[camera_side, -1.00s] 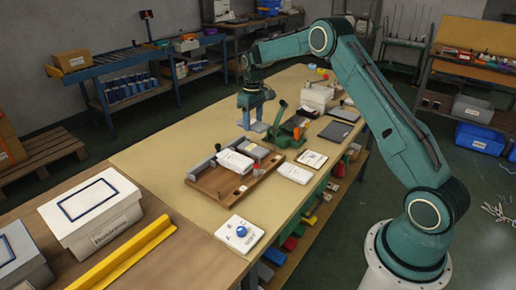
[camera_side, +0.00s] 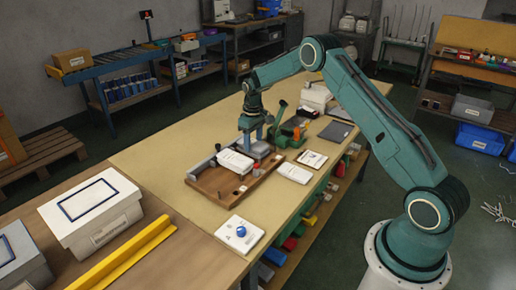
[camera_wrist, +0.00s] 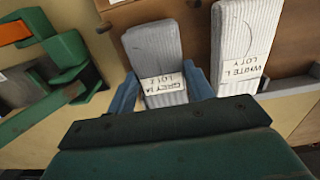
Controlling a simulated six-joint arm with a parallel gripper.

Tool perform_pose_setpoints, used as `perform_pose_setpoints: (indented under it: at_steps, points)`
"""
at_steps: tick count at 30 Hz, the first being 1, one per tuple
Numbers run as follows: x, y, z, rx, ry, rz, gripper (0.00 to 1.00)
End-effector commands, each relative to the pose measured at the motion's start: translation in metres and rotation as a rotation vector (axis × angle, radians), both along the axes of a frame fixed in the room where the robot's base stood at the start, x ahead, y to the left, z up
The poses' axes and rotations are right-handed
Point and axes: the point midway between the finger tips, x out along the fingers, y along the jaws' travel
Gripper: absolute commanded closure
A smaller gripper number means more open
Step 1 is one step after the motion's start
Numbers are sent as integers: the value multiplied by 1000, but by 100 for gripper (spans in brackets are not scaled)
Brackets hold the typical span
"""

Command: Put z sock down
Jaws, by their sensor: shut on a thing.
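The grey sock bundle (camera_wrist: 157,58), with a white paper label reading GREY, lies on the wooden board. In the wrist view, the two blue fingers of my gripper (camera_wrist: 160,75) stand on either side of it, shut on its labelled end. In the side view my gripper (camera_side: 251,144) is low over the board, and the grey bundle (camera_side: 258,150) is partly hidden by the fingers. A white sock bundle (camera_wrist: 234,42) labelled WHITE L lies beside it on the board, apart from the grey one; it also shows in the side view (camera_side: 235,161).
A green clamp-like device (camera_side: 279,118) stands close behind right of my gripper. White cards (camera_side: 294,173) lie to the right. A card with a blue ball (camera_side: 241,232) lies in front.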

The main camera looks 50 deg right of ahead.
Motion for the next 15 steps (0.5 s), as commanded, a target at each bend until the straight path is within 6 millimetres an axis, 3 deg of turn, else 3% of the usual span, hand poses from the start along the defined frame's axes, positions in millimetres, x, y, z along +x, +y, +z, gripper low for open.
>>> perform_pose_setpoints:
  at_steps: [14,15]
  points:
    - [0,0,-5,0,0,0,70]
    - [0,0,-5,0,-1,0,42]
